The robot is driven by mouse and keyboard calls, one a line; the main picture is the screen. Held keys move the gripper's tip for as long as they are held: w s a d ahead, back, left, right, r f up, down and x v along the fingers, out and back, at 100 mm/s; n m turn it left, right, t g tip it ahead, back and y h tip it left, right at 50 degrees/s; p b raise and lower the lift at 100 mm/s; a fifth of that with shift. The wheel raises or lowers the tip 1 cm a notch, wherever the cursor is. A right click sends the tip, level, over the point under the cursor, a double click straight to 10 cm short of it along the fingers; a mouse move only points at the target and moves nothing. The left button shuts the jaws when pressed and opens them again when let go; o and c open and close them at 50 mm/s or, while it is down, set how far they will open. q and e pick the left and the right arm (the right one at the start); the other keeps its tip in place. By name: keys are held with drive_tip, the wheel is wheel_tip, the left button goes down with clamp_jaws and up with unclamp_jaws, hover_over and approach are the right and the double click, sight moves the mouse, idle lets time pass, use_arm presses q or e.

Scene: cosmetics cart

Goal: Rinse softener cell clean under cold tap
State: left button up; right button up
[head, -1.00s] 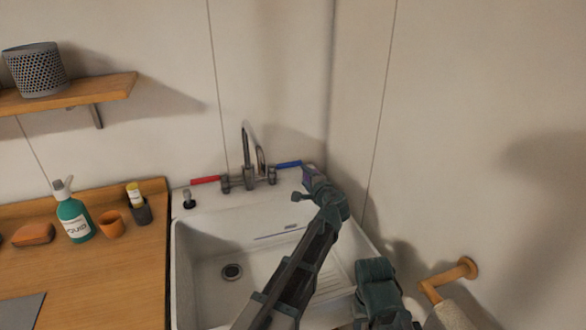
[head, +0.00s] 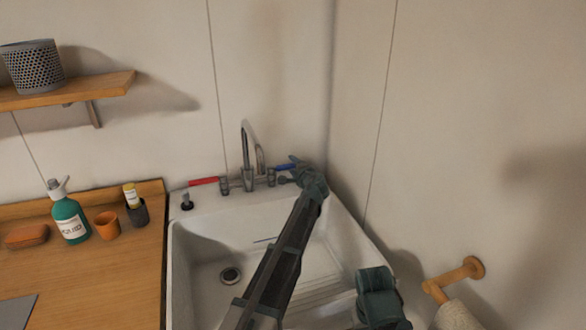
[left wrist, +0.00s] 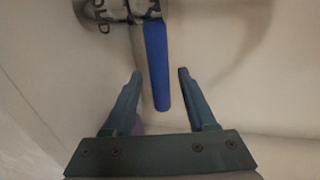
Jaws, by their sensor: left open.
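The blue cold tap lever (head: 285,167) sticks out to the right of the faucet (head: 248,160) at the back of the white sink (head: 195,225). My left gripper (head: 298,168) is open at this lever. In the left wrist view the blue lever (left wrist: 157,65) lies between the two open fingers of my left gripper (left wrist: 160,76), with a gap on each side. I cannot make out a softener cell for sure. A thin dark blue line shows in the basin, partly behind my left arm. A teal part of my body shows at the lower right, without visible fingers.
The red lever (head: 203,181) is on the faucet's left. A wooden counter (head: 110,275) to the left holds a green bottle (head: 70,220), an orange cup (head: 106,225) and a dark cup (head: 137,213). A wall holder (head: 465,272) is at right; the side wall is close.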

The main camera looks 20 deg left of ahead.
use_arm(q)
drive_tip(key=shift+c, duration=0.4)
clamp_jaws()
idle(1.1)
